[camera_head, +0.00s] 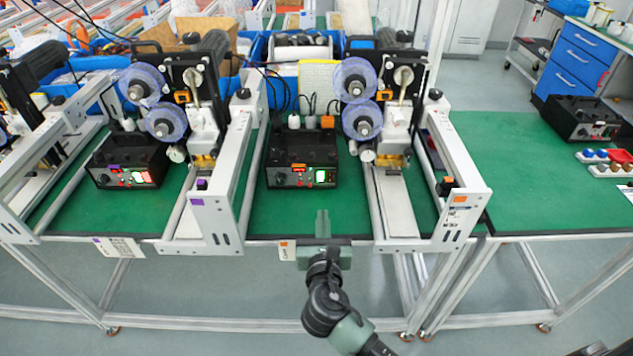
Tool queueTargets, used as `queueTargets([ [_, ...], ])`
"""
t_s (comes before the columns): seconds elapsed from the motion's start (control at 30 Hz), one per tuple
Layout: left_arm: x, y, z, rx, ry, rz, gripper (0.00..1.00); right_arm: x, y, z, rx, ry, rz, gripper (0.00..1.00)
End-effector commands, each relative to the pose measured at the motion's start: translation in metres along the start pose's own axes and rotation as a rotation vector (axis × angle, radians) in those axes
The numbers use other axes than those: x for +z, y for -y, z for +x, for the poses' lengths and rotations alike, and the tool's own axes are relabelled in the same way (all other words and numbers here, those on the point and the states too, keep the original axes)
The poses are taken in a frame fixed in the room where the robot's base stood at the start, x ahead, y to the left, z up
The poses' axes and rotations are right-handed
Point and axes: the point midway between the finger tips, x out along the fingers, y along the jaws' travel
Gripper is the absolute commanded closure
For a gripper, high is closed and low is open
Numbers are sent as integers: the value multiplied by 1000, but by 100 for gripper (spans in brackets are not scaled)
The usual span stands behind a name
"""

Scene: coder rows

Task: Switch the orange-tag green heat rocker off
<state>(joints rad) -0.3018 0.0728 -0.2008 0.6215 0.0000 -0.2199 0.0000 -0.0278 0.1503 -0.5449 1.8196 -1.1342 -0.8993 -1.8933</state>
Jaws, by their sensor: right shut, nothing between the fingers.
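The black control box with an orange tag (302,158) stands on the green mat in the middle bay. My left gripper is not in view.
White machine frames (458,205) with blue reels (355,80) flank the middle bay. A purple-tag control box (128,163) stands in the left bay. Another black box (583,118) stands at the far right. The green mat (257,205) before the middle box is clear.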

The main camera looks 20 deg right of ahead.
Motion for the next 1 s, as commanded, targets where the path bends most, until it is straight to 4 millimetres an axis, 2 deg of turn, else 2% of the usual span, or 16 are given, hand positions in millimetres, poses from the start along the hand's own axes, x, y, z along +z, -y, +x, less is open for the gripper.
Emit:
queueTargets([
  [0.23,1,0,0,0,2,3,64,0,0,0,1,-2,3,100],
  [0.37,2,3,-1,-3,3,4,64,0,0,7,0,-2,3,100],
  [0.47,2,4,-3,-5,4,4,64,0,0,21,0,-2,4,100],
  [0.87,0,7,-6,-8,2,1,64,0,0,104,-1,-3,4,100],
  [1.0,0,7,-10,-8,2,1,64,8,0,124,0,-3,6,100],
])
